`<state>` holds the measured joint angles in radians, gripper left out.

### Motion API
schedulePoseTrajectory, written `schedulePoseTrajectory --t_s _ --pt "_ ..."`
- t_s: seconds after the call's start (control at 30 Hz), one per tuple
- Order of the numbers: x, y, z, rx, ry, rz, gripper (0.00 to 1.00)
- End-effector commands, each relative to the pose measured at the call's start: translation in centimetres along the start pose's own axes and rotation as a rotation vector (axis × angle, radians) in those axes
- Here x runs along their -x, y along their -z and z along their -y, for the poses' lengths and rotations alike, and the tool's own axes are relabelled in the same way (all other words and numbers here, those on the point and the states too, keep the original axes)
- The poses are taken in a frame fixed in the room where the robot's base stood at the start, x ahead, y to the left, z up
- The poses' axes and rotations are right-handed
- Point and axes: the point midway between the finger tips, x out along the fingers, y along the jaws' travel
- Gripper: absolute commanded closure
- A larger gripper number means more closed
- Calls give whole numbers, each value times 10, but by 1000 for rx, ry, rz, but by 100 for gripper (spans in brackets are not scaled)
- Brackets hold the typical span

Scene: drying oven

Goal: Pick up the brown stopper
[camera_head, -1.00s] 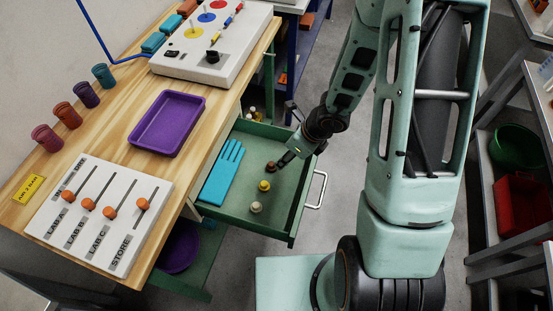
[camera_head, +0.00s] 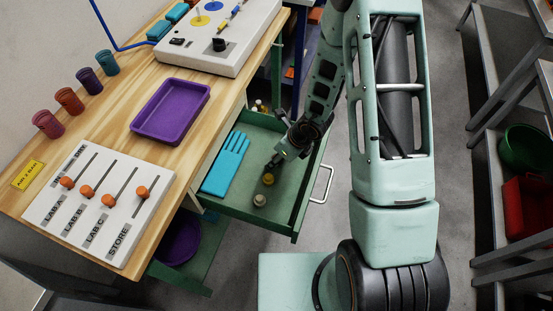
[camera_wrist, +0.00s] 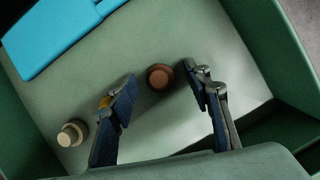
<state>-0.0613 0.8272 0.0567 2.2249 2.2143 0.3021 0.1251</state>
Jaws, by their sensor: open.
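The brown stopper (camera_wrist: 159,77) stands on the floor of the open green drawer (camera_head: 299,204). In the wrist view it lies between the fingertips of my gripper (camera_wrist: 160,84), with a gap on either side. My gripper is open and empty. In the head view my gripper (camera_head: 276,162) is low inside the drawer, and I cannot make out the brown stopper there; the gripper seems to cover it.
A yellow stopper (camera_head: 268,179) and a pale stopper (camera_head: 260,200) stand nearby in the drawer; the left finger mostly hides the yellow one in the wrist view. The drawer walls surround my gripper.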

Motion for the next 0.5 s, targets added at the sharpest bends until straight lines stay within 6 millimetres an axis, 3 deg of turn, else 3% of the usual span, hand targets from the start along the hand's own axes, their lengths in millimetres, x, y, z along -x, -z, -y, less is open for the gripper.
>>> schedulePoseTrajectory --t_s 0.2,0.5 --pt "0 0 0 1 1 0 55" --pt "0 0 0 1 0 0 85"
